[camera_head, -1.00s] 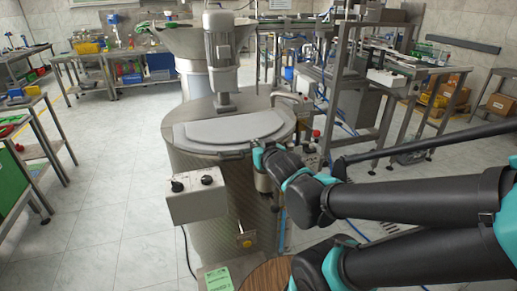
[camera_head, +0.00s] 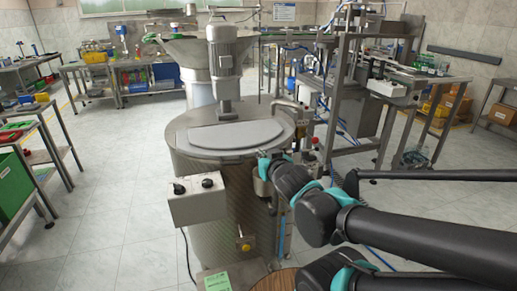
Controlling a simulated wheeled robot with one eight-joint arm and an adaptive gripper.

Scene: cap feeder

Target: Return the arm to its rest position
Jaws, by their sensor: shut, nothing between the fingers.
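My black arm with teal joint rings reaches in from the right and bends at a dark elbow. Its slim far end, with teal rings, is in front of the right side of a large steel drum (camera_head: 215,235). I cannot make out the gripper's fingers in this view. I see nothing carried at the arm's end. I cannot tell whether the arm's end touches the drum or is apart from it.
The drum has a grey lid (camera_head: 232,135), a motor (camera_head: 222,60) and a control box (camera_head: 196,200). A steel frame (camera_head: 343,90) stands behind my arm at the right. A green crate (camera_head: 14,185) is at the left. Tiled floor (camera_head: 110,190) is open left of the drum.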

